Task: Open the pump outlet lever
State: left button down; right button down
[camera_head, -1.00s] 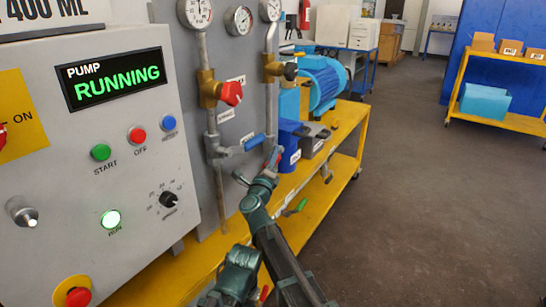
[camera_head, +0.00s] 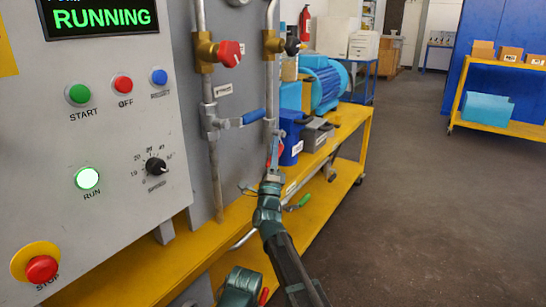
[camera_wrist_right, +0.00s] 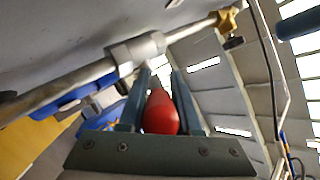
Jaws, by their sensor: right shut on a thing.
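The red lever handle (camera_head: 274,149) is on the pipework at the right side of the grey panel, below the blue lever (camera_head: 254,116). My right gripper (camera_head: 273,170) is shut on the red handle, which largely hides its grip in the head view. In the right wrist view the red handle (camera_wrist_right: 160,115) lies between the two fingers of my right gripper (camera_wrist_right: 164,100), under a grey pipe fitting (camera_wrist_right: 140,48). The pump display (camera_head: 103,17) reads RUNNING in green.
The grey control box (camera_head: 120,180) with buttons and a red stop button (camera_head: 42,269) stands at left. A yellow bench (camera_head: 325,215) runs along the panel, with a blue motor (camera_head: 325,84) on it. A green lever (camera_head: 304,201) is close to my right wrist. Open floor is at right.

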jog(key=shift+d+f+t+b, duration=0.2)
jog(key=shift+d+t+b, duration=0.1)
jog(key=shift+d+b, duration=0.15)
jog(key=shift+s, duration=0.1)
jog(key=c, duration=0.6)
grip_release()
jog(key=shift+d, duration=0.1)
jog(key=shift+a, duration=0.25)
